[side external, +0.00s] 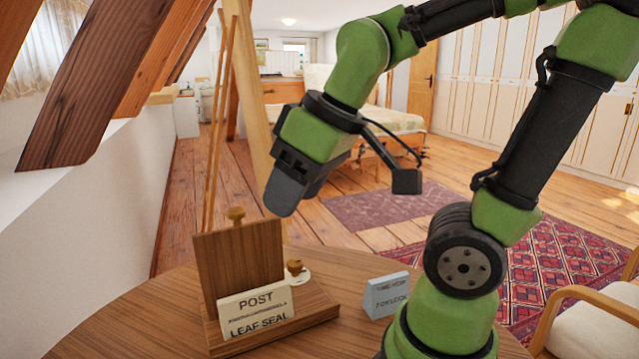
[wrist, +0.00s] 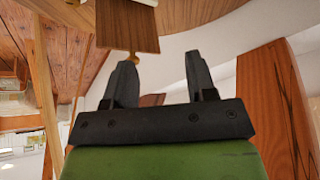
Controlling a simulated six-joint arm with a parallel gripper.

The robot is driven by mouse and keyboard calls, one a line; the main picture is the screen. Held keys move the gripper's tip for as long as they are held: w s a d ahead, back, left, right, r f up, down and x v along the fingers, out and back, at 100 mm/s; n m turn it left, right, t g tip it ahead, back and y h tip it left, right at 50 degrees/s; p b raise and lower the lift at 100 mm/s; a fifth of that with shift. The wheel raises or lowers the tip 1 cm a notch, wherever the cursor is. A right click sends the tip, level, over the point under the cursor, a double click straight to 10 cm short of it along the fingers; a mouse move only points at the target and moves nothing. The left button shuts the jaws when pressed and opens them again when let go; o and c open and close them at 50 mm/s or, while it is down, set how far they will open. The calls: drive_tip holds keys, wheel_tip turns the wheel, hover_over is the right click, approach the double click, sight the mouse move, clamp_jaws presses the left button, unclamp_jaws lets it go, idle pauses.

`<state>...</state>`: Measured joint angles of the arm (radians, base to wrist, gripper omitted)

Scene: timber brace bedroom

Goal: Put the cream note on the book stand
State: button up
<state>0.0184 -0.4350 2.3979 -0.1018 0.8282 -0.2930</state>
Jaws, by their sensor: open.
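The cream note (side external: 256,309) is a card with dark lettering, "POST" and "LEAF SEAL". It stands on the ledge of the wooden book stand (side external: 238,263), leaning back against its upright board. The board also shows at the top of the wrist view (wrist: 128,28). A pale sliver at that view's top edge may be the note. My gripper (side external: 288,196) is above the stand and to its right in the side view, apart from both stand and note. In the wrist view my gripper (wrist: 159,76) has its fingers spread with nothing between them.
A light blue card (side external: 387,294) stands on the round wooden table (side external: 150,318), right of the stand. A wooden knob (side external: 295,267) with a white round part sits beside the board; another knob (side external: 236,215) shows at its top. An armchair (side external: 590,320) is at the right.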

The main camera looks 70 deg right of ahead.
drive_tip(key=s+m, duration=0.1)
drive_tip(key=s+a+r+m+t, duration=0.1)
drive_tip(key=s, duration=0.1)
drive_tip(key=s+a+r+m+y, duration=0.1)
drive_tip(key=m, duration=0.1)
drive_tip(key=shift+s+t, duration=0.15)
drive_tip(key=shift+t, duration=0.25)
drive_tip(key=shift+d, duration=0.1)
idle(0.7)
